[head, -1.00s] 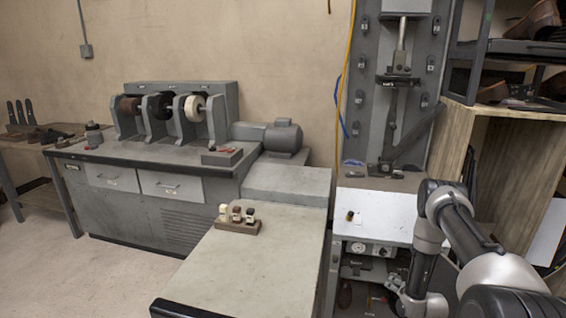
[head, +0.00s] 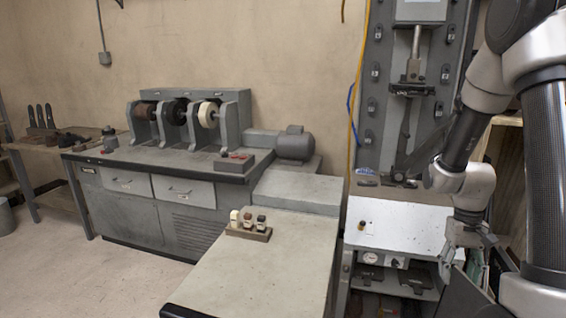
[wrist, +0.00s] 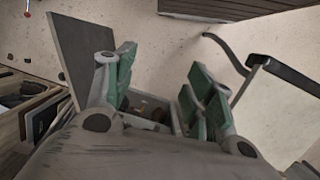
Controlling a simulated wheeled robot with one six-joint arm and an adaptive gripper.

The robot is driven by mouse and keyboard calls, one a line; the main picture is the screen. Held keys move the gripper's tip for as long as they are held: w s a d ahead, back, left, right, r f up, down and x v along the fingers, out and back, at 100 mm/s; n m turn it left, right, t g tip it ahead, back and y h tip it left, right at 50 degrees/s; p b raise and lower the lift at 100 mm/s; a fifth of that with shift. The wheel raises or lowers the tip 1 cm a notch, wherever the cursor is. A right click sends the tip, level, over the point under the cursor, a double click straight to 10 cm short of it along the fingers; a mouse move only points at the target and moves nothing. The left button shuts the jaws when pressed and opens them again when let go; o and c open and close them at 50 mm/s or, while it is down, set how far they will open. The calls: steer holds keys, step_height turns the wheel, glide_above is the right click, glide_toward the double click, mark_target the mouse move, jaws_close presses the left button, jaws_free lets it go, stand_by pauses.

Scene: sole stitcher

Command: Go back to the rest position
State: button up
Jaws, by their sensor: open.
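My gripper (wrist: 158,100) shows in the wrist view with its two green-padded fingers spread apart and nothing between them. In the head view my arm is folded at the right, and my gripper hangs low in front of the right side of the stitcher's white work shelf (head: 400,232). The sole stitcher (head: 372,120) is a tall grey machine against the wall.
A grey bench (head: 240,275) in front carries a small rack (head: 250,234) with several bottles. A finishing machine with brush wheels (head: 180,115) and a motor (head: 295,145) stands behind it. Open floor (head: 120,275) lies at the left.

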steer(key=s+a+r+t, duration=0.2)
steer(key=s+r, duration=0.2)
steer(key=r, duration=0.4)
steer(key=s+a+r+n+t, duration=0.1)
steer(key=s+a+r+t, duration=0.1)
steer(key=r, duration=0.6)
steer(key=s+a+r+n+t, duration=0.1)
steer(key=s+a+r+t, duration=0.1)
steer(key=s+a+r, duration=0.2)
step_height(320, 180, up, 4)
steer(key=s, duration=0.2)
steer(key=shift+s+r+t, duration=0.2)
steer(key=shift+s+t, duration=0.1)
steer(key=shift+t, duration=0.1)
